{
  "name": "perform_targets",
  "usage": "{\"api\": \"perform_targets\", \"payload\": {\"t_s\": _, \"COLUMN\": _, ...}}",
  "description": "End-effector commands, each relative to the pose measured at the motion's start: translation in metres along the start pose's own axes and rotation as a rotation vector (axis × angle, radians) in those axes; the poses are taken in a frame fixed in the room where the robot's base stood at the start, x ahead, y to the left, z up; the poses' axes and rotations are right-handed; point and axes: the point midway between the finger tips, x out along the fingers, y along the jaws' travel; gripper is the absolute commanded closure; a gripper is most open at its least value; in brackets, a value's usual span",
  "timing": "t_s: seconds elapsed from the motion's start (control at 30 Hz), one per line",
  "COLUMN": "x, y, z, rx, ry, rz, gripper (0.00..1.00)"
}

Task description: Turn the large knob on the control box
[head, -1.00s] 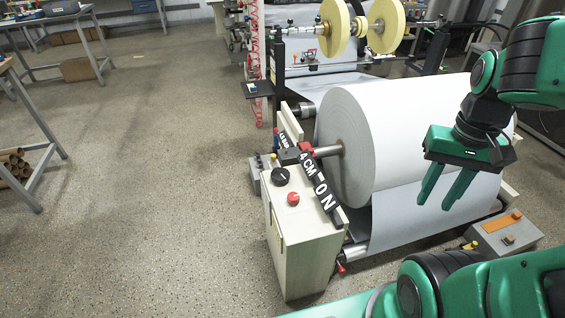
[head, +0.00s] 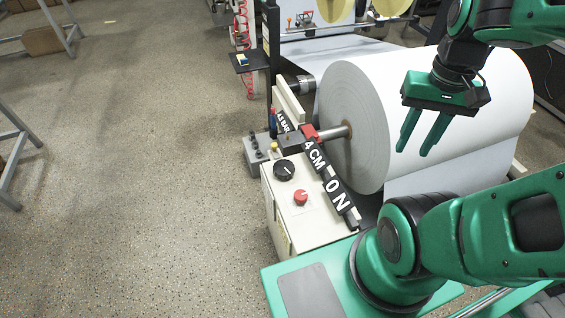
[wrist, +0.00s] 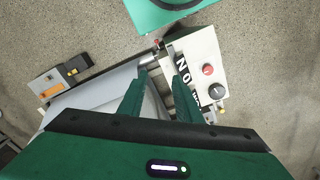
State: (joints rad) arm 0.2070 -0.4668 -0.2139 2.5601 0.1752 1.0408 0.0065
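The control box (head: 277,206) is a cream box on the floor left of the paper roll. On its top sit a large black knob (head: 284,170) with a white mark and a smaller red knob (head: 301,197). In the wrist view the black knob (wrist: 216,91) and the red knob (wrist: 208,69) show at the right, beyond the fingers. My gripper (head: 416,148) is open and empty, in front of the paper roll, to the right of the box and apart from it. Its two green fingers (wrist: 155,100) are spread in the wrist view.
A large white paper roll (head: 430,100) stands right of the box. A black bar lettered "4 CM" and "ON" (head: 333,190) runs along the box's right edge. A grey box with small buttons (head: 257,153) sits behind. The floor on the left (head: 140,190) is clear.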

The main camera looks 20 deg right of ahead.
Motion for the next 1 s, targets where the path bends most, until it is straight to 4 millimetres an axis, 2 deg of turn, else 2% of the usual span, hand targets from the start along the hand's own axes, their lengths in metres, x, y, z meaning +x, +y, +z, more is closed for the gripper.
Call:
{"api": "perform_targets", "payload": {"t_s": 0.07, "x": 0.000, "y": 0.000, "z": 0.000, "rx": 0.000, "ry": 0.000, "rz": 0.000, "gripper": 0.66}}
{"api": "perform_targets", "payload": {"t_s": 0.17, "x": -0.004, "y": 0.004, "z": 0.008, "rx": -0.011, "ry": 0.011, "rz": -0.005, "gripper": 0.42}}
{"api": "perform_targets", "payload": {"t_s": 0.2, "x": -0.004, "y": 0.004, "z": 0.006, "rx": -0.022, "ry": 0.012, "rz": -0.004, "gripper": 0.33}}
{"api": "perform_targets", "payload": {"t_s": 0.27, "x": -0.003, "y": 0.000, "z": -0.001, "rx": -0.057, "ry": 0.012, "rz": 0.002, "gripper": 0.20}}
{"api": "perform_targets", "payload": {"t_s": 0.47, "x": 0.010, "y": -0.031, "z": -0.050, "rx": -0.291, "ry": 0.012, "rz": 0.038, "gripper": 0.20}}
{"api": "perform_targets", "payload": {"t_s": 0.67, "x": 0.040, "y": -0.083, "z": -0.104, "rx": -0.602, "ry": 0.014, "rz": 0.065, "gripper": 0.20}}
{"api": "perform_targets", "payload": {"t_s": 0.8, "x": 0.070, "y": -0.126, "z": -0.134, "rx": -0.821, "ry": 0.013, "rz": 0.073, "gripper": 0.20}}
{"api": "perform_targets", "payload": {"t_s": 1.0, "x": 0.125, "y": -0.194, "z": -0.163, "rx": -1.134, "ry": 0.010, "rz": 0.069, "gripper": 0.20}}
